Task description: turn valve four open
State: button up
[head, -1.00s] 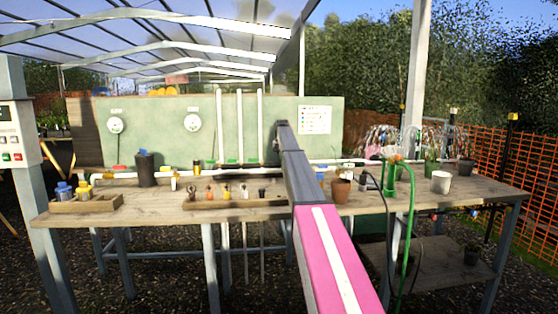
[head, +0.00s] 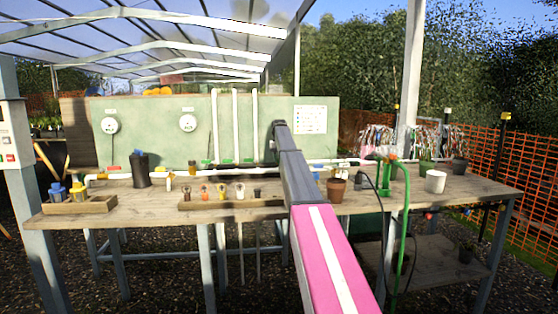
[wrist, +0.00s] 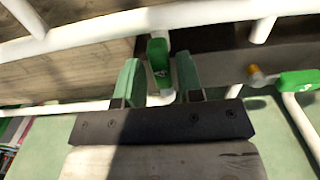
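A green valve handle (wrist: 159,54) with a small white mark that looks like a 4 is on white pipework in the wrist view. It points along the line of my fingers and lies between them. My gripper (wrist: 158,78) is open, one green-padded finger on each side of the handle, with a gap visible on both sides. A second green handle (wrist: 298,80) is on a pipe to the right, turned crosswise. In the head view, green handles (head: 228,161) sit low on upright pipes at the green panel; my arm hides my gripper there.
A white horizontal pipe (wrist: 120,27) crosses the wrist view. On the bench (head: 150,205) are a tray of small fittings (head: 190,204), a dark cylinder (head: 140,170), a brown pot (head: 336,190) and a white pot (head: 435,181). A green hose (head: 406,220) hangs at the front.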

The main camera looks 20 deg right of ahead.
jog(key=shift+o, duration=0.3)
notch_tip(320, 180, up, 11)
dwell(0.5)
jog(key=shift+f, duration=0.1)
